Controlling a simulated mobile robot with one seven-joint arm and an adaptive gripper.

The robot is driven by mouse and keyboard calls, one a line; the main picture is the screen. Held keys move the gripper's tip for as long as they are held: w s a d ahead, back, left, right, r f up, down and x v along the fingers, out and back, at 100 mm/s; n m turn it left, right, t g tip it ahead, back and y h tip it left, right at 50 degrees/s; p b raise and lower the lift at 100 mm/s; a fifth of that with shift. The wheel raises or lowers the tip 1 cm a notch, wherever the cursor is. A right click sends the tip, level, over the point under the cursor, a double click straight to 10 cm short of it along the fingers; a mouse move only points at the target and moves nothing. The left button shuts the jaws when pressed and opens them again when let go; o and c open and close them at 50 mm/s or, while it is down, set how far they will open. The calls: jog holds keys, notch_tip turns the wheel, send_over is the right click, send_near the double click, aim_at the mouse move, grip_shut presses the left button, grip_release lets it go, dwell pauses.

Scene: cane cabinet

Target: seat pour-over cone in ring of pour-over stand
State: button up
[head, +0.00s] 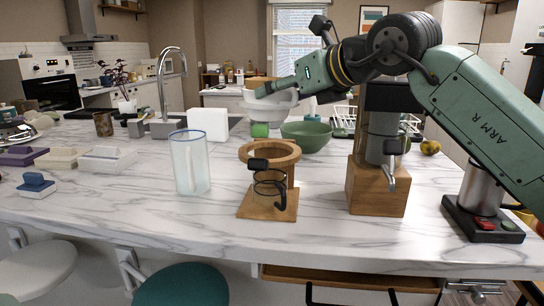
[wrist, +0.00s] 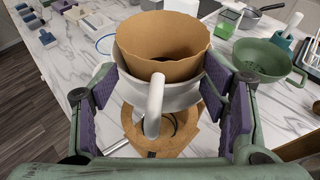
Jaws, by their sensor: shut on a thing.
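My gripper (head: 268,92) is shut on the white pour-over cone (head: 272,107), and in the wrist view the purple pads of my gripper (wrist: 165,80) press on both sides of it. The cone (wrist: 185,96) is upright, its handle towards the wrist camera, with a brown paper filter (wrist: 165,40) inside. The wooden ring (head: 270,152) of the pour-over stand is below the cone, with a visible gap in the head view. In the wrist view the ring (wrist: 150,146) is partly hidden by the cone. The stand's base (head: 254,210) carries a glass server (head: 267,188) with a dark handle.
A tall clear pitcher (head: 190,165) stands left of the stand. A wooden-based grinder (head: 376,188) stands to the right. A green colander (head: 307,135), a green block (head: 260,130) and a white box (head: 208,124) are behind. The marble counter front is clear.

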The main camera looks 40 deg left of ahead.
aim_at(278, 120)
jog(key=shift+f, duration=0.1)
dwell(0.3)
jog(key=shift+s+d+f+b, duration=0.15)
jog(key=shift+d+f+b, duration=0.05)
jog(key=shift+f+b, duration=1.1)
jog(key=shift+s+d+f+b, duration=0.1)
jog(key=shift+d+f+b, duration=0.1)
jog(key=shift+f+b, duration=1)
jog(key=shift+f+b, duration=0.75)
jog(key=shift+f, duration=0.15)
jog(key=shift+f, duration=0.15)
jog(key=shift+f+b, duration=0.55)
jog(key=shift+f, duration=0.15)
